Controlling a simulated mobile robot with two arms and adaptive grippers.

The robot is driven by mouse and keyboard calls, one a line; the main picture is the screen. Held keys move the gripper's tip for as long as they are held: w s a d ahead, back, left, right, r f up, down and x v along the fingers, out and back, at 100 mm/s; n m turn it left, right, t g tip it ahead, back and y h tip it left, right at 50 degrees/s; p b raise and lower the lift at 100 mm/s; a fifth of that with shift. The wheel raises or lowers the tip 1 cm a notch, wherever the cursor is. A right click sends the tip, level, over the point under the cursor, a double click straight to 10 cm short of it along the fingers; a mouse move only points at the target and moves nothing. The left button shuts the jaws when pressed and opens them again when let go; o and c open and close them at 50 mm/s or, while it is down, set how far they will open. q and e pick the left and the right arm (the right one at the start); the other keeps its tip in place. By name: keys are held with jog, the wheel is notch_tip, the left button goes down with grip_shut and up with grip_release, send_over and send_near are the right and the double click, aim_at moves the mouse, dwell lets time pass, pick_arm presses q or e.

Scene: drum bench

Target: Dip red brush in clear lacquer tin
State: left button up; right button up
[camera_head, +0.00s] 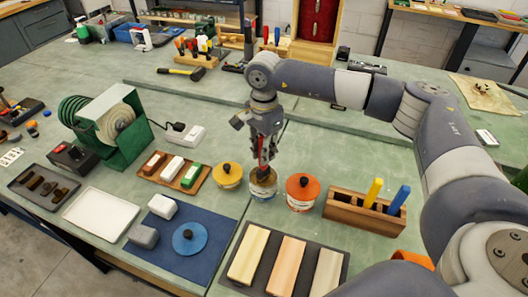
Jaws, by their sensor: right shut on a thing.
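My right gripper (265,135) points straight down and is shut on the red brush (262,160), of which a thin red part shows between the fingers. The brush is over an open tin (263,190), which stands between a yellow-lidded tin (227,174) and an orange-lidded tin (302,192). The brush's lower end is at the open tin's mouth; I cannot tell how deep it reaches. I cannot read the tin's label. My left gripper is not in view.
A wooden holder (350,216) with a yellow and a blue handle stands right of the tins. Wooden boards (285,262) lie on a dark tray in front. A round blue lid (190,238) lies on the blue mat. A green machine (125,140) stands at left.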

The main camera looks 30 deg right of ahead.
jog(key=shift+r+p, duration=1.2)
jog(key=shift+r, duration=1.3)
